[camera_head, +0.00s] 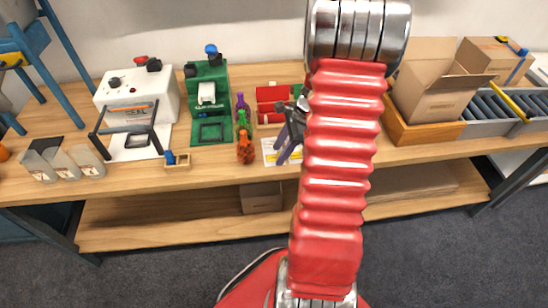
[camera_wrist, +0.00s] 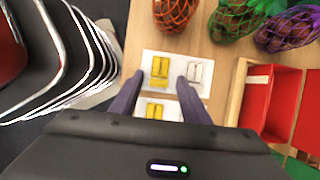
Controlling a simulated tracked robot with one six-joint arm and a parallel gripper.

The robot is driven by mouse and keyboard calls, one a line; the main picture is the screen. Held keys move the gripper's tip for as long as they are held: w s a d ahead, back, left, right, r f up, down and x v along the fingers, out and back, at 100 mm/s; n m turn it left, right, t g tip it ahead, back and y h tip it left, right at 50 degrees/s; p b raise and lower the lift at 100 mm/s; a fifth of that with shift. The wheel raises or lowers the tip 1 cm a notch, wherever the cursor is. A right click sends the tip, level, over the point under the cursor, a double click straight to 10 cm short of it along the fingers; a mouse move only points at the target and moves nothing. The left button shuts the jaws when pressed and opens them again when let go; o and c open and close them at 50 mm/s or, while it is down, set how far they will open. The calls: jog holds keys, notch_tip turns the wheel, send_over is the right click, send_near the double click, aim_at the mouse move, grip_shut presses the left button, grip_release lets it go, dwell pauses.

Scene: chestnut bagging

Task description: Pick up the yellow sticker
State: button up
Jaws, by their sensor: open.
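A white sticker sheet (camera_wrist: 150,55) lies flat on the wooden tabletop. In the wrist view it bears a yellow sticker (camera_wrist: 160,67) at upper left, a pale sticker (camera_wrist: 200,72) to its right, and more yellow (camera_wrist: 155,110) lower down. My gripper (camera_wrist: 160,78) is open and empty. Its two dark purple fingers stand over the sheet, the upper yellow sticker showing between their tips. The gap to the paper is hard to judge. In the head view the sheet (camera_head: 268,153) is partly hidden by my gripper (camera_head: 286,157).
Netted bags of chestnuts in orange (camera_wrist: 173,14), green and purple (camera_wrist: 289,28) lie beside the sheet. A red-lined wooden box (camera_wrist: 256,95) is close on the right. A white sealing machine (camera_head: 138,95), green machine (camera_head: 208,105) and open carton (camera_head: 440,85) stand on the bench.

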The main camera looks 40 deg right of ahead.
jog(key=shift+c, duration=0.4)
grip_shut()
